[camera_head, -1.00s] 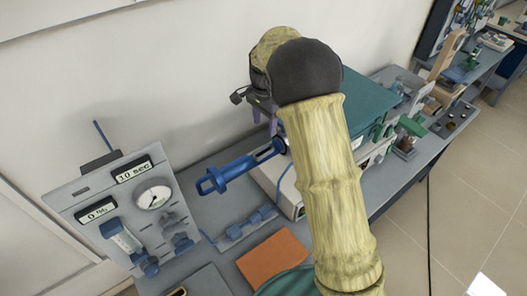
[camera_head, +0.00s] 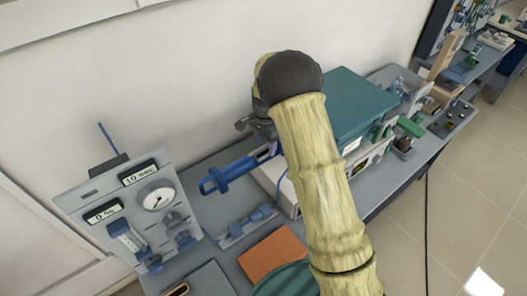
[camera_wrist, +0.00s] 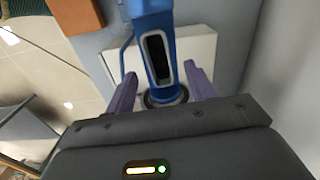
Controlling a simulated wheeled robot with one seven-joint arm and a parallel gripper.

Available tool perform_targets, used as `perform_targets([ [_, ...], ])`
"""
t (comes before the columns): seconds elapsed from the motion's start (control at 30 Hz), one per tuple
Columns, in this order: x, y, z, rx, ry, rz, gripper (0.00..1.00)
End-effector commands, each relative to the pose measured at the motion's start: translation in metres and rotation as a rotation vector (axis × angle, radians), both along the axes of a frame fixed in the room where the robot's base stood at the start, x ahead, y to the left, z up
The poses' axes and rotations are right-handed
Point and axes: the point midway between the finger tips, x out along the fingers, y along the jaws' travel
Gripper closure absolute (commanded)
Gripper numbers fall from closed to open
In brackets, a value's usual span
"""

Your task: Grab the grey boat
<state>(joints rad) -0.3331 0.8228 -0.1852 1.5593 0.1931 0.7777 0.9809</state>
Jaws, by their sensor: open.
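My gripper (camera_wrist: 162,85) is open in the wrist view, with one purple finger on each side of a blue upright part (camera_wrist: 154,45) that has a dark slot in its face. I cannot tell whether the fingers touch it. In the head view my gripper (camera_head: 267,150) is mostly hidden behind my arm, over the right end of a blue horizontal piece (camera_head: 228,174). I cannot make out a grey boat for certain in either view; it may be hidden by my arm or the blue part.
A grey panel with dials (camera_head: 130,212) stands at the left. A teal-topped box (camera_head: 355,105) is close right of my arm. An orange-brown block (camera_head: 272,254) lies at the bench front. Small blue fittings (camera_head: 248,224) lie between. The wall is close behind.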

Motion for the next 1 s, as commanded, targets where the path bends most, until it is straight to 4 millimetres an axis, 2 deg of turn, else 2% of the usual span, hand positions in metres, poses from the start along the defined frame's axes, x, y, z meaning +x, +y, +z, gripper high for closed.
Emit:
perform_targets([
  [0.2,0.0,0.0,-0.023,0.0,0.001,0.0,0.45],
  [0.73,0.0,0.0,-0.025,0.001,-0.001,0.001,0.45],
  [0.77,0.0,0.0,-0.025,0.001,-0.001,0.001,0.49],
  [0.9,0.0,0.0,-0.025,0.001,-0.001,0.001,0.77],
  [1.0,0.0,0.0,-0.025,0.001,-0.001,0.001,0.94],
])
